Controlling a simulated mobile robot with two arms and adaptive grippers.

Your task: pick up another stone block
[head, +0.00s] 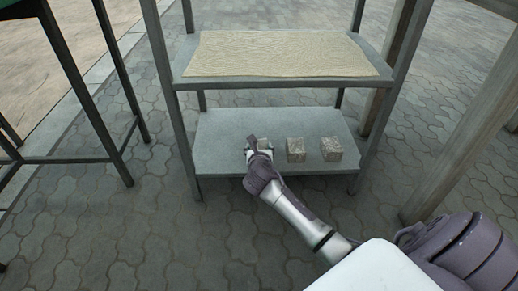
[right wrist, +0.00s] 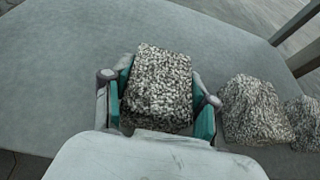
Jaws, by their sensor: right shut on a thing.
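My right gripper (head: 257,148) is at the lower shelf (head: 225,125) of a metal rack in the head view. In the right wrist view, the right gripper (right wrist: 160,105) is shut on a speckled grey stone block (right wrist: 162,80), with a teal pad on each side of it. I cannot tell whether this block is lifted off the shelf. Two more stone blocks stand to its right: a middle one (head: 296,150) and a right one (head: 332,149). They also show in the right wrist view, the middle one (right wrist: 252,108) nearer. My left gripper is not in view.
The rack's upper shelf (head: 280,75) carries a beige textured mat (head: 280,52) above the blocks. Rack posts (head: 170,90) stand at the sides. A dark metal frame (head: 85,95) is at left, and wooden posts (head: 465,110) are at right. The lower shelf's left part is clear.

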